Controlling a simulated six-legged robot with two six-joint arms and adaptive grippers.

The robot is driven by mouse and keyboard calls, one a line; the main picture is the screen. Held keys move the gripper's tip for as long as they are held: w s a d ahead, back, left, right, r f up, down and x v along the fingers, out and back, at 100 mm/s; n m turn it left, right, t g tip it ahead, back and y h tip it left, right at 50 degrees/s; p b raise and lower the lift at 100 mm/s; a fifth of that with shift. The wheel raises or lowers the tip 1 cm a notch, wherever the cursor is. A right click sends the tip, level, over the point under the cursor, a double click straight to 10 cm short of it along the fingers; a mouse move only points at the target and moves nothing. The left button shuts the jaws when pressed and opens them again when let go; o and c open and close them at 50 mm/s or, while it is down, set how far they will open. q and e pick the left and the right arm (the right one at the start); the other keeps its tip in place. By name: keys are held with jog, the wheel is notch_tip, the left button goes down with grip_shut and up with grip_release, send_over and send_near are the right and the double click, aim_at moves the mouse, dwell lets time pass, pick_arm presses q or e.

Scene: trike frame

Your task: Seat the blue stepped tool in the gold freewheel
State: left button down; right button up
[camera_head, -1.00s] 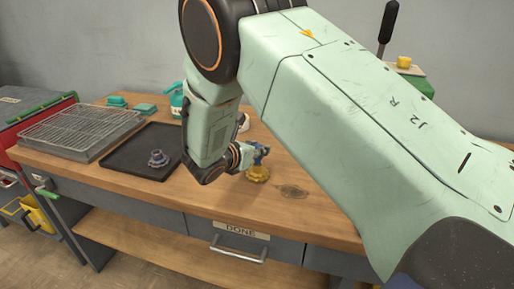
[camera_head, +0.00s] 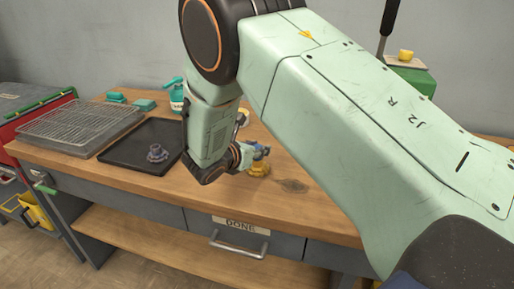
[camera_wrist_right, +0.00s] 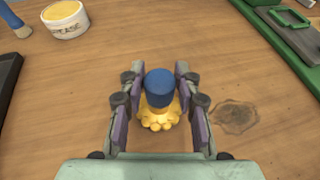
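In the head view my right gripper (camera_head: 246,153) reaches the tool from the left, just above the freewheel (camera_head: 259,169) on the bench. My left gripper is not in view.
A black tray (camera_head: 125,158) with a grey stepped part (camera_head: 157,153) lies left of my arm, beside a wire rack (camera_head: 75,127). A green case (camera_wrist_right: 296,35) is at the right. The wood around the freewheel is clear.

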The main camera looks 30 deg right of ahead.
jog(key=o, duration=0.4)
notch_tip(320, 180, up, 10)
dwell(0.6)
jog(key=shift+a, duration=0.1)
dwell(0.4)
